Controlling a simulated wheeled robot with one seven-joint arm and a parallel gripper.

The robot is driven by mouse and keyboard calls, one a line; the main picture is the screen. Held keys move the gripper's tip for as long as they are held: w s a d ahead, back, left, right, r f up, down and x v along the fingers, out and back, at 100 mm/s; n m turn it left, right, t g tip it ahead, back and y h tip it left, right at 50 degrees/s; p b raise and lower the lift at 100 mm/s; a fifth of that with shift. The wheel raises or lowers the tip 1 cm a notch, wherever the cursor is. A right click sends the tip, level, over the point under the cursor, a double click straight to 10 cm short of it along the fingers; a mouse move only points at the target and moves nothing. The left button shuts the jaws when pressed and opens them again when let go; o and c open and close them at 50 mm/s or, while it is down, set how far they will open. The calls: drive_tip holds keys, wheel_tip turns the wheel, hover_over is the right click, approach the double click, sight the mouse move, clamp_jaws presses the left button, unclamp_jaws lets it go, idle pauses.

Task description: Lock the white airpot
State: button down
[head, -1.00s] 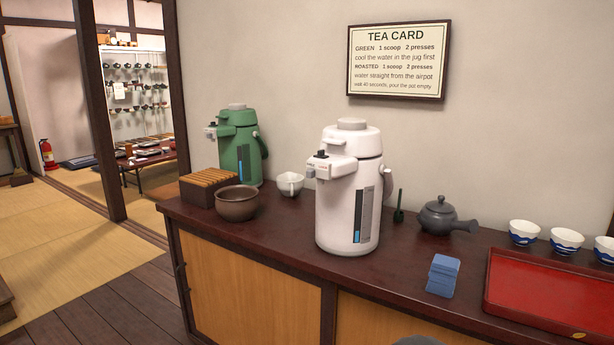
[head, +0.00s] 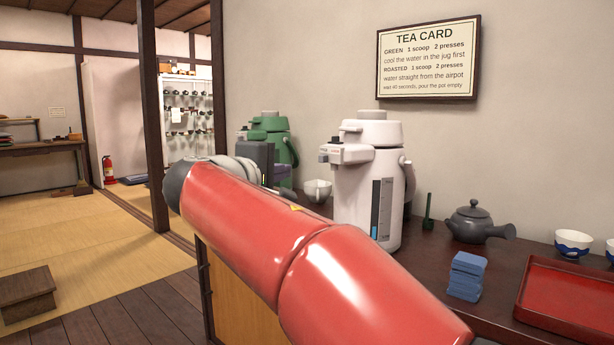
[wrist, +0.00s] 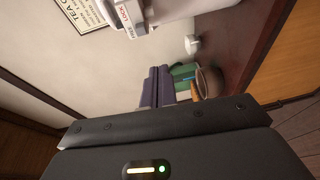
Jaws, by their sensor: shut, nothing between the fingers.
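The white airpot (head: 375,185) stands upright on the dark counter, right of my arm in the head view. A small dark piece (head: 324,151) shows on its spout head. In the wrist view the spout head (wrist: 124,18) is at the top, with a label reading LOCK; the lock's setting is too small to tell. My gripper (wrist: 158,72) is shut and empty, its dark fingers together in the wrist view. It is apart from the white airpot, to its left in the head view. My red arm hides part of the counter and the airpot's lower left.
A green airpot (head: 270,124) stands behind my gripper. A white jug (head: 318,190) is between the airpots. A brown bowl (wrist: 210,80) shows in the wrist view. Right of the white airpot are a dark teapot (head: 478,222), blue block (head: 467,275) and red tray (head: 570,295).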

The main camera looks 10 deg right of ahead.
sight(323, 159)
drive_tip(key=shift+w+a+r+t, duration=0.3)
drive_tip(key=shift+a+r, duration=0.4)
drive_tip(key=shift+a, duration=0.2)
drive_tip(key=w+d, duration=0.4)
drive_tip(key=d, duration=0.4)
drive_tip(key=shift+w+d, duration=0.2)
drive_tip(key=shift+w, duration=0.1)
